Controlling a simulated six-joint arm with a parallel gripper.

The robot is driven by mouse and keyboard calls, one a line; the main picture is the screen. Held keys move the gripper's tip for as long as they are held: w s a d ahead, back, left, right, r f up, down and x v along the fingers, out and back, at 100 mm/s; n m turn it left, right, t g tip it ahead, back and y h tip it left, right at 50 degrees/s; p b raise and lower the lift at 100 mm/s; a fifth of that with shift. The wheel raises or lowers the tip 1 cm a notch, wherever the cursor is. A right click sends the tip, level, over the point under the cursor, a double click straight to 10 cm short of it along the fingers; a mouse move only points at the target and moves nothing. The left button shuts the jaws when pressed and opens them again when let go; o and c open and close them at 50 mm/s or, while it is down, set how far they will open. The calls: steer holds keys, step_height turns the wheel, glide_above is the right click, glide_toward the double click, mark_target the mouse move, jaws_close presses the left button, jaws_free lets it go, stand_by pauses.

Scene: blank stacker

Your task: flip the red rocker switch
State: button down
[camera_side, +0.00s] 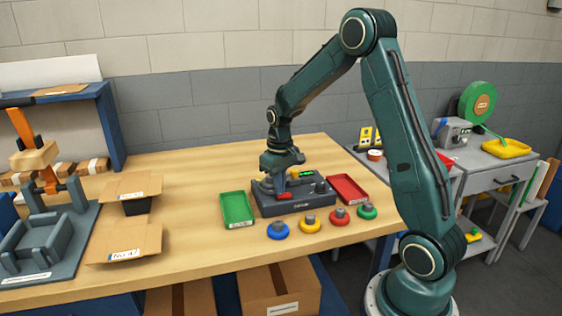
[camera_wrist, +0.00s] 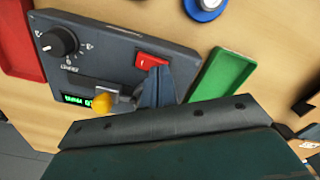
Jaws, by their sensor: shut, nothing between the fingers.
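The red rocker switch (camera_wrist: 151,60) sits on the dark grey control box (camera_wrist: 112,38), near the box's edge by the green tray. It also shows in the side view (camera_side: 284,196) at the front of the box (camera_side: 292,207). My gripper (camera_wrist: 158,72) is shut and empty, pointing down at the switch. In the wrist view its fingertips overlap the lower edge of the switch; whether they touch it I cannot tell. In the side view my gripper (camera_side: 279,189) is low over the left part of the box. The fingers hide part of the switch.
The box also carries a black knob (camera_wrist: 58,42), a yellow-tipped lever (camera_wrist: 103,101) and a green display (camera_wrist: 76,99). A green tray (camera_side: 236,209) stands left, a red tray (camera_side: 348,190) right. Several coloured knobbed discs, including a blue one (camera_side: 278,231), lie in front.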

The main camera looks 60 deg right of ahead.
steer(key=shift+f, duration=0.35)
stand_by(0.3)
steer(key=shift+r, duration=3.55)
steer(key=s+a+r+n+t, duration=0.1)
steer(key=s+a+r+t, duration=0.2)
steer(key=s+a+r, duration=0.7)
steer(key=s+a+n+t, duration=0.2)
steer(key=s+a, duration=0.6)
steer(key=s, duration=0.2)
steer(key=shift+s+a+r+t, duration=0.25)
steer(key=shift+s+r+t, duration=0.05)
steer(key=shift+s+r, duration=0.05)
